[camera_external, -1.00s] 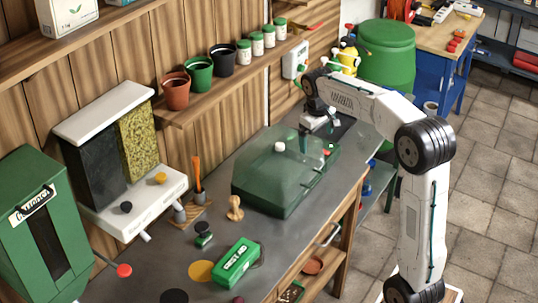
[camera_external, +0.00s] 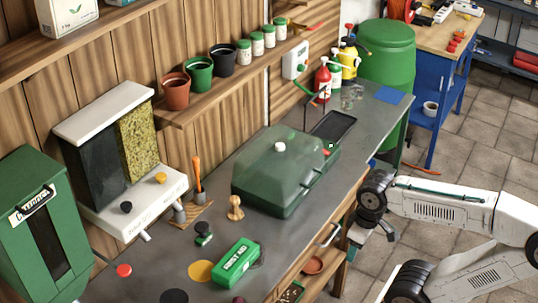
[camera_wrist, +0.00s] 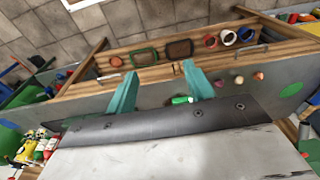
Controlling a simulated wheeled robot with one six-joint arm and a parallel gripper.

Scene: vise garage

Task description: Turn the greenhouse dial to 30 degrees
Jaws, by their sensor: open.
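The greenhouse (camera_external: 275,180), a dark green translucent box with a sloped lid, stands on the grey bench. A small white knob (camera_external: 280,146) sits on its lid. A small green-and-white part with a bit of red (camera_external: 330,147) shows at its right end; I cannot tell whether either is the dial, and no angle marks are readable. My gripper (camera_external: 374,236) is at the bench's front edge, right of the greenhouse and apart from it. In the wrist view its two teal fingers (camera_wrist: 161,92) are spread with nothing held. A small green thing (camera_wrist: 180,100) shows beyond them, unclear.
A green first aid box (camera_external: 237,262), a wooden stamp-like piece (camera_external: 235,208) and a black tray (camera_external: 333,125) are on the bench. Red and yellow spray bottles (camera_external: 323,80) stand at its far end. A wall box (camera_external: 295,60) hangs behind.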

